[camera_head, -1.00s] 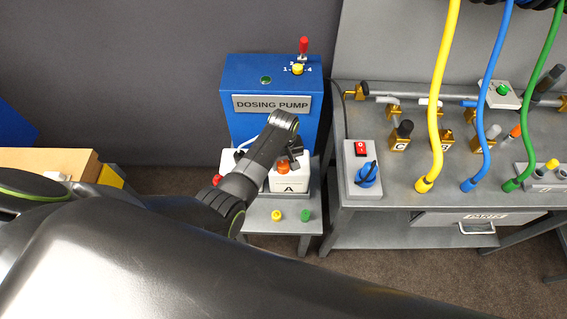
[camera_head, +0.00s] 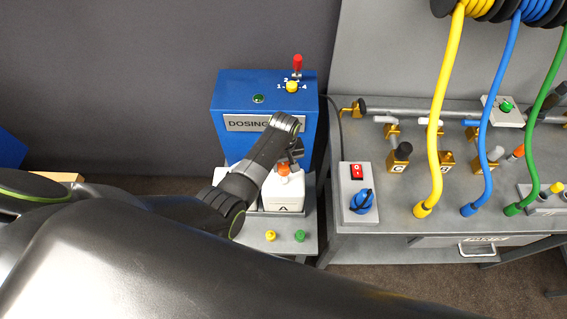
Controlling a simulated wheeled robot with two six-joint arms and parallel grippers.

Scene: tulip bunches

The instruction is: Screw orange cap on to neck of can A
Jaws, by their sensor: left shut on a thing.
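Can A (camera_head: 283,195) is a white can with a black letter A, standing on the small grey stand in front of the blue dosing pump. The orange cap (camera_head: 284,169) shows at the top of can A, over its neck. My left gripper (camera_head: 291,161) reaches in from the left and is shut on the orange cap. The arm hides part of the cap and of the can beside A. Whether the cap's thread is engaged cannot be seen. My right gripper is not in view.
The blue dosing pump (camera_head: 230,90) stands behind the cans. A yellow cap (camera_head: 270,235) and a green cap (camera_head: 300,235) lie at the stand's front. A grey bench (camera_head: 400,228) with yellow, blue and green hoses stands right. Dark floor is free below.

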